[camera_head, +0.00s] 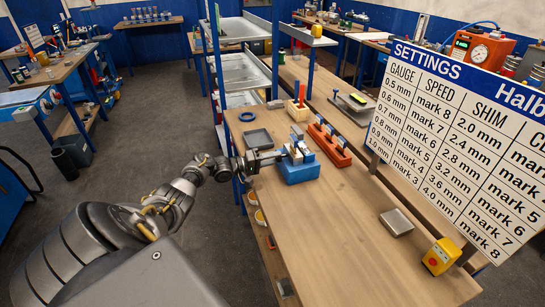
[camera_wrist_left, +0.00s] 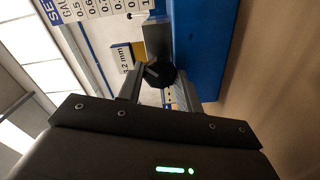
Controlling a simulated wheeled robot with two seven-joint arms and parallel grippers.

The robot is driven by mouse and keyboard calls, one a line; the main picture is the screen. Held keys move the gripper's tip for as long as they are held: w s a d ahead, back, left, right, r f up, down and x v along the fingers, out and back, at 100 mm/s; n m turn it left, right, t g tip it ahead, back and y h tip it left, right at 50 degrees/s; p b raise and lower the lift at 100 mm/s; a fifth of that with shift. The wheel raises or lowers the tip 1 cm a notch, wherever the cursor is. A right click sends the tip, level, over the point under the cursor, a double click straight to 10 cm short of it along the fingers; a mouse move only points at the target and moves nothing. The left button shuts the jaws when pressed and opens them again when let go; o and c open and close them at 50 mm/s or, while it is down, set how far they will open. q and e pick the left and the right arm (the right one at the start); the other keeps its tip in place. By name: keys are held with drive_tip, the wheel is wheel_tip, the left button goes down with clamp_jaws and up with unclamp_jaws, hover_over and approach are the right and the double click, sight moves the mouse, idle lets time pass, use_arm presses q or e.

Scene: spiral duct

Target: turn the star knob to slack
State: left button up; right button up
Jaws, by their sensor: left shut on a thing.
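The star knob is a dark, lobed knob (camera_wrist_left: 159,73) in the left wrist view. It sits beside a blue block-shaped body, between the two fingers of my left gripper (camera_wrist_left: 158,88), which is shut on it. In the head view my left gripper (camera_head: 274,158) reaches from the left to the small blue machine (camera_head: 300,172) on the wooden bench. The knob is too small and covered to make out there. A yellow plate marked 1.2 mm (camera_wrist_left: 125,62) shows behind the knob in the wrist view. My right gripper is not in view.
A large settings board (camera_head: 465,120) stands over the bench's right side. An orange-red rack (camera_head: 329,148) is just behind the machine. A grey tray (camera_head: 258,138) lies behind my gripper. A flat grey tray (camera_head: 397,222) and a yellow box (camera_head: 440,257) stand right. The bench front (camera_head: 335,245) is clear.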

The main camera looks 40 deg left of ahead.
use_arm(q)
drive_tip(key=shift+a+n+p, duration=0.1)
drive_tip(key=shift+n+p, duration=0.2)
drive_tip(key=shift+n, duration=1.3)
drive_tip(key=o, duration=1)
drive_tip(key=shift+s, duration=0.1)
drive_tip(key=v, duration=1)
drive_tip(key=shift+s+a, duration=0.2)
drive_tip(key=shift+s, duration=0.05)
